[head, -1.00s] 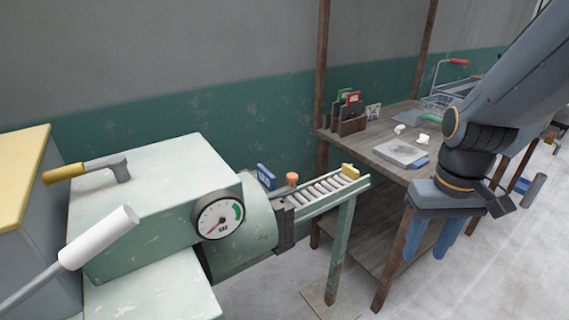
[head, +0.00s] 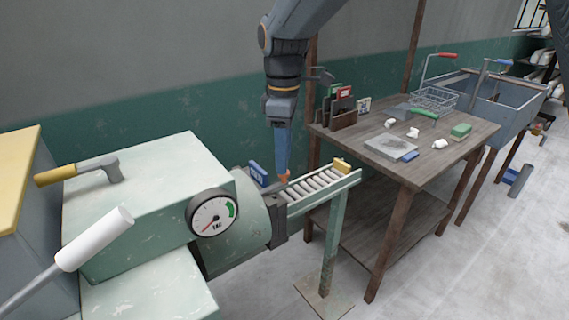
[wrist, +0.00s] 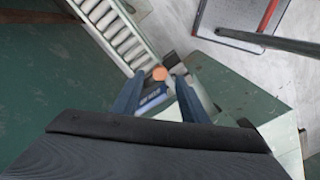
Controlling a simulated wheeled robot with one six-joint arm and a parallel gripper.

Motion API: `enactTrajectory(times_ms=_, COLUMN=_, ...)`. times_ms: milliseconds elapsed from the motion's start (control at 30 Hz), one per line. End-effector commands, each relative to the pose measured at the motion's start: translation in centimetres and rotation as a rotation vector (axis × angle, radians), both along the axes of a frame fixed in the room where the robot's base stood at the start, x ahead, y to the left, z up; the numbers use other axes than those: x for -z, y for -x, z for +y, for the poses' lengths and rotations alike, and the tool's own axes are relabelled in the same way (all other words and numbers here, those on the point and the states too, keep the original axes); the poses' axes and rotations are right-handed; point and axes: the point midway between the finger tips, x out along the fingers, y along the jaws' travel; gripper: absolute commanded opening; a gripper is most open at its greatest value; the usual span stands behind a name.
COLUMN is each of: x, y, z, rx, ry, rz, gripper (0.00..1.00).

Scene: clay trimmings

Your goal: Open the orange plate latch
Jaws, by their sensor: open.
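The orange latch knob (wrist: 159,73) shows in the wrist view between my two fingertips, with gaps on both sides. In the head view the knob (head: 284,179) is mostly hidden behind my fingers, at the mouth of the pale green machine (head: 140,190). My gripper (head: 282,172) points down from above, open and empty. The wrist view cannot settle how far above the knob the fingertips (wrist: 159,76) are.
A blue tag (head: 258,173) stands just left of my fingers. A roller track (head: 318,188) runs right from the machine's mouth, with a yellow block (head: 341,164) at its far end. A wooden table (head: 440,160) with tools stands to the right. A dial (head: 212,215) faces front.

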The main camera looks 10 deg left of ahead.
Motion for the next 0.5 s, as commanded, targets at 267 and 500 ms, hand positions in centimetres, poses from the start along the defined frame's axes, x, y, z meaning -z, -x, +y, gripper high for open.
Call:
enactTrajectory(times_ms=267, x=2.8, y=0.0, z=-0.1, rx=0.002, ry=0.000, rz=0.000, gripper=0.40)
enactTrajectory(times_ms=500, x=3.1, y=0.0, z=-0.1, rx=0.002, ry=0.000, rz=-0.001, gripper=0.40)
